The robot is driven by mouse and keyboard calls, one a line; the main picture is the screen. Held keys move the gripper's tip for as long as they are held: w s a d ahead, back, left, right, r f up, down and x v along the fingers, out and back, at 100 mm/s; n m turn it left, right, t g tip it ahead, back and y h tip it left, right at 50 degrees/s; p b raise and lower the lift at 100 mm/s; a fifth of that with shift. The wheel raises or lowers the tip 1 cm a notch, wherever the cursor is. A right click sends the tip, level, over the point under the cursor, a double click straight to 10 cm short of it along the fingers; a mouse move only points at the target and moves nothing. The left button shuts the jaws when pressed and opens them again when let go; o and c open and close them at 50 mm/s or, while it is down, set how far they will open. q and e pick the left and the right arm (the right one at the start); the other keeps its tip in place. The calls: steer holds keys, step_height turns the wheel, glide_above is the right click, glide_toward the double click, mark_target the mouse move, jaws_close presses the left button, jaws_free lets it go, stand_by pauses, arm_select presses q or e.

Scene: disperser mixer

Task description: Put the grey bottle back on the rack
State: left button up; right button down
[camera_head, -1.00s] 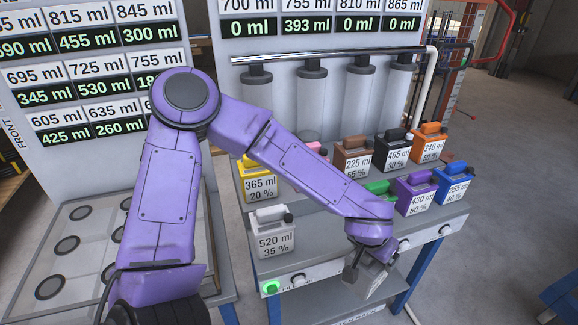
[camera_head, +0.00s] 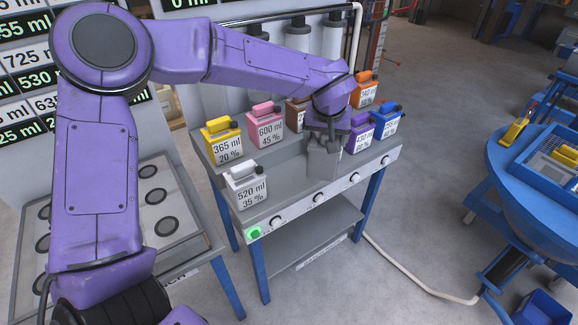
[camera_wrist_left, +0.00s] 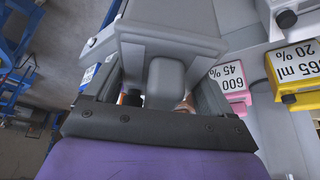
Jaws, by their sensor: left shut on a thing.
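My left gripper (camera_head: 327,138) points down over the stepped rack (camera_head: 290,203), near the middle of its bottle rows. In the left wrist view it is shut on the handle of the grey bottle (camera_wrist_left: 170,30). In the head view the grey bottle is mostly hidden by the gripper and blends with the grey rack, so I cannot tell whether it touches the rack. My right gripper is not in view.
A white 520 ml bottle (camera_head: 246,188) stands at the front left of the rack. Yellow (camera_head: 222,140), pink (camera_head: 265,128) and brown (camera_head: 296,116) bottles stand behind. Purple (camera_head: 359,135), blue (camera_head: 387,121) and orange (camera_head: 364,91) bottles stand right. A blue round table (camera_head: 520,195) is far right.

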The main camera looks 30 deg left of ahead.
arm_select(q)
steer(key=w+a+f+p, duration=0.2)
steer(key=a+f, duration=1)
steer(key=shift+w+a+f+p, duration=0.2)
steer(key=shift+w+f+p, duration=0.1)
steer(key=shift+f, duration=0.1)
steer(key=shift+s+f, duration=0.1)
steer(key=shift+s, duration=0.05)
steer(key=o, duration=1)
steer(key=shift+c, duration=0.2)
steer(key=v, duration=1.2)
